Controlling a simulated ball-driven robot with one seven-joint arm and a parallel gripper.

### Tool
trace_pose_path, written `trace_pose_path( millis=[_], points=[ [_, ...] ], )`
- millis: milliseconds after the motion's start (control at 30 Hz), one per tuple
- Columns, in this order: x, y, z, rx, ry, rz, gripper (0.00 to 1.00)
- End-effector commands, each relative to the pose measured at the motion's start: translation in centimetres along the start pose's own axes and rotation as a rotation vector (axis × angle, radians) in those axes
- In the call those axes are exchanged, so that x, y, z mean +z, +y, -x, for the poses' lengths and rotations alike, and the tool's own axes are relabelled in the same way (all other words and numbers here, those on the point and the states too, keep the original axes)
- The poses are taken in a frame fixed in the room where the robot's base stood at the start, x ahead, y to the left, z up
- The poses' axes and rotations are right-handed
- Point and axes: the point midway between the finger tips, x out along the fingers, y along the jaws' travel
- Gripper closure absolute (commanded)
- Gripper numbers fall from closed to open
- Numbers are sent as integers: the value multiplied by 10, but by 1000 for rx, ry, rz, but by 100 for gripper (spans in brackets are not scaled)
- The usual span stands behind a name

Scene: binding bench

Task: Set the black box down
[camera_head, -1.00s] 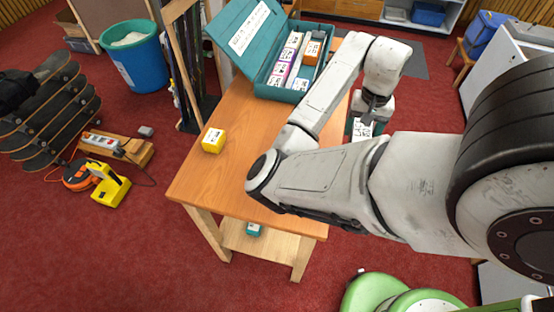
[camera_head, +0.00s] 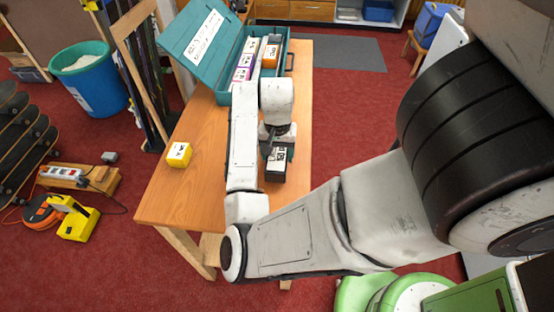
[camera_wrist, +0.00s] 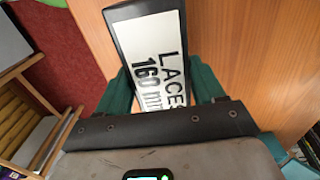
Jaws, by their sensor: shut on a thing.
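The black box (camera_wrist: 122,13) has a white label reading "LACES 160 mm" and sits between the teal fingers of my gripper (camera_wrist: 163,92) in the wrist view. In the head view the black box (camera_head: 276,173) hangs below my gripper (camera_head: 275,148), over the right part of the wooden table (camera_head: 205,125). My gripper is shut on it. I cannot tell whether the box's underside touches the table. A teal case (camera_head: 238,97) with its lid open stands at the table's far end, holding several labelled boxes.
A yellow box (camera_head: 179,155) sits near the table's left edge. The tabletop between it and my arm is clear. A wooden rack (camera_head: 133,70) stands close to the table's left side. Green rounded seats (camera_head: 365,293) stand on the floor at the front right.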

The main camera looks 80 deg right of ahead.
Motion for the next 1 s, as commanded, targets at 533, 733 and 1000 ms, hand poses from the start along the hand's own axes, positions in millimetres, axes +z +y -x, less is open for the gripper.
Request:
trace_pose_path(
  millis=[533, 733, 1000],
  points=[
    [0, -1, -32, -1, 0, 2, 69],
    [0, -1, -34, -1, 0, 2, 23],
    [0, -1, -34, -1, 0, 2, 6]
  ],
)
